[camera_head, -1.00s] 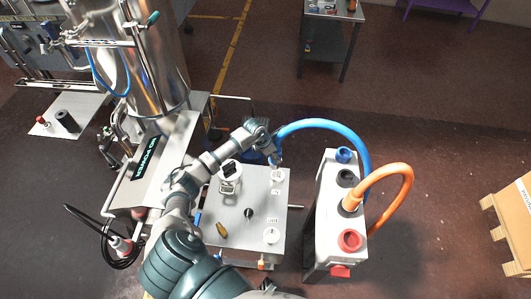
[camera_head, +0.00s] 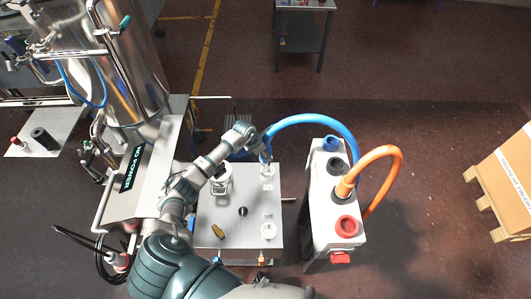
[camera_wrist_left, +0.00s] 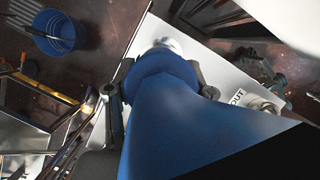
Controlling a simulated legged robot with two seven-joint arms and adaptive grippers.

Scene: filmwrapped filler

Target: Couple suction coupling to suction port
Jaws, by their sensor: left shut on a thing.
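My left gripper (camera_head: 265,155) is shut on the blue coupling at the end of the blue hose (camera_head: 313,120). In the left wrist view the gripper (camera_wrist_left: 160,88) has a finger on each side of the blue coupling (camera_wrist_left: 165,68). A white port (camera_head: 268,170) on the steel top is just below the gripper. A pale round end (camera_wrist_left: 166,45) shows past the coupling in the wrist view. I cannot tell whether coupling and port touch. A second white port (camera_head: 268,232) has an OUT label beside it. My right gripper is not in view.
A white pump unit (camera_head: 333,205) with several coloured ports stands to the right, with an orange hose (camera_head: 394,165) looping from it. A steel tank (camera_head: 130,70) stands at left. A valve fitting (camera_head: 221,183) and a black knob (camera_head: 243,211) are on the steel top (camera_head: 215,250).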

